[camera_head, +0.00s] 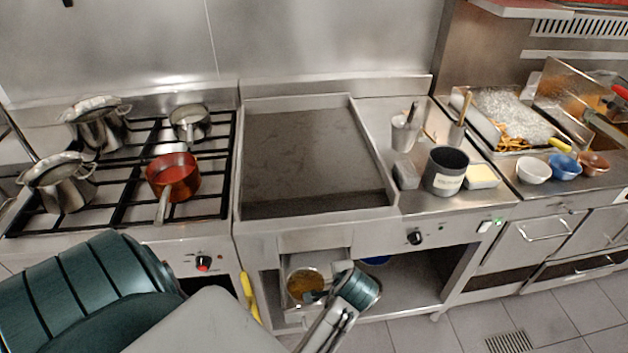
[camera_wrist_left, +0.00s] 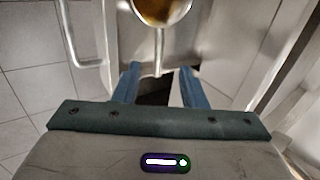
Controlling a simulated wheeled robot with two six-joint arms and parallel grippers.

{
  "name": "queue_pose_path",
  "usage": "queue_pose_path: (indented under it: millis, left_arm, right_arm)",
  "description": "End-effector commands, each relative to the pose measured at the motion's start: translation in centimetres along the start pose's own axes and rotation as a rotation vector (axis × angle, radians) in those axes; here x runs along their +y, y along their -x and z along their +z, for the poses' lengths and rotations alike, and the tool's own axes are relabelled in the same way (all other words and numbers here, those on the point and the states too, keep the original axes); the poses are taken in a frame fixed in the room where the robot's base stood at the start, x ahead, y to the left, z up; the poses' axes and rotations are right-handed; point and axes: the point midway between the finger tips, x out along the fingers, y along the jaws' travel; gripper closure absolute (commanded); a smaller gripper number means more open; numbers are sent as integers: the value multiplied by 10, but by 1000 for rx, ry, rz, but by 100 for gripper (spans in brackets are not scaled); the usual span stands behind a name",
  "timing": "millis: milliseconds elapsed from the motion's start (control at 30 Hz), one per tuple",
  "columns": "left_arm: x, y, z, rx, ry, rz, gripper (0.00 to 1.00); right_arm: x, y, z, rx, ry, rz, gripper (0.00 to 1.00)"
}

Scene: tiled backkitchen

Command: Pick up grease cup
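The grease cup (camera_head: 304,283), a metal cup with brown grease inside, sits in the open compartment below the griddle (camera_head: 310,150). In the left wrist view the grease cup (camera_wrist_left: 161,10) is at the top edge, partly cut off, with its thin handle (camera_wrist_left: 158,45) pointing toward me. My left gripper (camera_head: 328,283) is beside the cup on its right in the head view. In the wrist view the left gripper (camera_wrist_left: 160,70) is open, and the handle's end lies between the fingertip lines, with no visible grip. My right gripper is not in view.
A stove with pots and a red saucepan (camera_head: 173,177) stands left. Utensil holders, a dark pot (camera_head: 446,170) and bowls stand right. A blue item (camera_head: 375,260) lies on the shelf right of the compartment. A yellow handle (camera_head: 250,297) is left of it. The shelf's right part is clear.

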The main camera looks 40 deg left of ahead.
Motion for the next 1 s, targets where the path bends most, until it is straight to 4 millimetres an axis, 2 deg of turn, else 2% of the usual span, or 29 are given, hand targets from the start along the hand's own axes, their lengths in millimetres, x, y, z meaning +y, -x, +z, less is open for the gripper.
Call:
queue_pose_path:
  millis: [300, 567, 800, 1000]
  left_arm:
    - [-2, -46, 0, -5, -10, -3, 62]
    - [-2, -63, -2, -4, -7, -2, 62]
    - [0, -95, -5, -5, -8, -2, 62]
    - [1, -105, -5, -2, -6, -1, 62]
  right_arm:
    - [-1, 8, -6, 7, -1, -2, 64]
    - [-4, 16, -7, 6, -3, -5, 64]
    - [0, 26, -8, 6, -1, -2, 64]
    - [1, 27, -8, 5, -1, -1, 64]
